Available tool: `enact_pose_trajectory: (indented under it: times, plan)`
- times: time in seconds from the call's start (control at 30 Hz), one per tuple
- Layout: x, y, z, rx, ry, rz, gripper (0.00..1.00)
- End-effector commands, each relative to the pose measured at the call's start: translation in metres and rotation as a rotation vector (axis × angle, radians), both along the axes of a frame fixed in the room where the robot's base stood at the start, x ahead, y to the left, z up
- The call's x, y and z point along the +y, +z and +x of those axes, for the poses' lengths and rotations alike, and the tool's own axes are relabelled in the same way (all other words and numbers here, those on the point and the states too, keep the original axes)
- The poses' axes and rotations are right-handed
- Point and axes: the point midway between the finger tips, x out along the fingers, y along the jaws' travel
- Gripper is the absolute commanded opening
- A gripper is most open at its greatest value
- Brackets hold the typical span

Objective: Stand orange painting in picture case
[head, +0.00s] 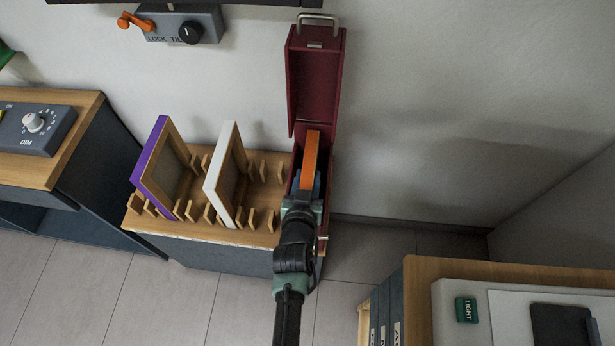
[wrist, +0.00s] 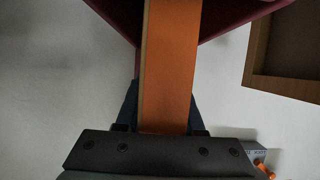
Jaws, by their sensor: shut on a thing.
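The orange painting (head: 310,155) stands upright, edge-on, at the mouth of the dark red picture case (head: 316,70). The case is open, its lid raised against the wall. My gripper (head: 305,185) is shut on the near end of the painting. In the wrist view the orange painting (wrist: 170,65) runs up from between the fingers of my gripper (wrist: 165,125), with the red case (wrist: 225,18) around its far end. The painting's lower edge is hidden, so I cannot tell whether it touches the case floor.
A wooden rack (head: 262,200) left of the case holds a purple-edged frame (head: 152,160) and a white-edged frame (head: 222,170), both leaning. A grey control box (head: 185,25) is on the wall.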

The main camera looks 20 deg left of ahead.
Motion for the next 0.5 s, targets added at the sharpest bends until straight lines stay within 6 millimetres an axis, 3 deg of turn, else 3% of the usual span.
enact_pose_trajectory:
  times: [0.07,0.1,0.27,0.5]
  plan:
    - [0.0003,0.0015,0.0006,-0.003,0.000,0.001,0.00]
    - [0.0003,0.0015,0.0006,-0.003,0.000,0.001,0.43]
    - [0.0002,0.0011,0.0004,-0.002,0.000,0.001,0.71]
    - [-0.0003,-0.0007,-0.0004,0.002,0.000,-0.001,0.72]
